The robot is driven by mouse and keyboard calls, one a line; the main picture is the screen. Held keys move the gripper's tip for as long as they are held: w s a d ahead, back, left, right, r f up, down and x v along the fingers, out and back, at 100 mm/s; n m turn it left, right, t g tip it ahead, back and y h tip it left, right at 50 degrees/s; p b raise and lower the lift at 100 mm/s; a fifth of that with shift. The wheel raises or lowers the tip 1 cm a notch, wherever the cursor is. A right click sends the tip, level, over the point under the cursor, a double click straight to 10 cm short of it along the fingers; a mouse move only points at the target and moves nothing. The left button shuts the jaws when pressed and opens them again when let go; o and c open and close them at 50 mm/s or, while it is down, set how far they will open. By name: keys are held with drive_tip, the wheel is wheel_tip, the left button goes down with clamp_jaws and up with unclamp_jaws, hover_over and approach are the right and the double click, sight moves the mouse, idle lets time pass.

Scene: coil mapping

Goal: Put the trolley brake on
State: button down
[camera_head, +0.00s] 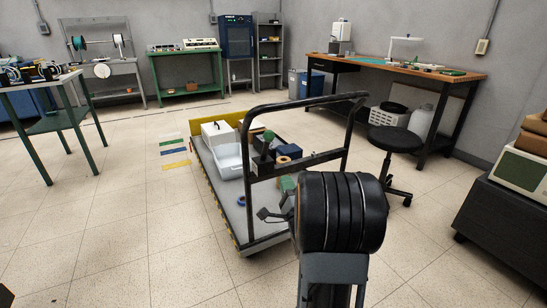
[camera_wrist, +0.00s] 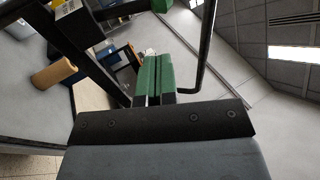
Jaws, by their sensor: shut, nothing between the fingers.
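The trolley (camera_head: 222,203) is a low grey platform with yellow-and-black edging and a tall black tube handle (camera_head: 308,103) at its near end. A dark box with an upright part (camera_head: 263,163) shows by the handle's crossbar; I cannot tell whether this is the brake. My gripper (camera_wrist: 154,62) has green fingers, shut and empty, in the wrist view. The handle's dark tubes pass on both sides of them there. In the head view my dark arm link hides most of the gripper and the trolley's near right corner. No wheel brake is clearly visible.
The trolley carries a white bin (camera_head: 228,160), a white box (camera_head: 217,133) and a tan roll (camera_head: 290,151). A black stool (camera_head: 395,140) stands close to its right. A dark cabinet (camera_head: 500,205) is at the right edge.

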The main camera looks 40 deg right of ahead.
sight(271, 140)
idle(0.4)
drive_tip(key=b+x, duration=0.2)
drive_tip(key=x, duration=1.2)
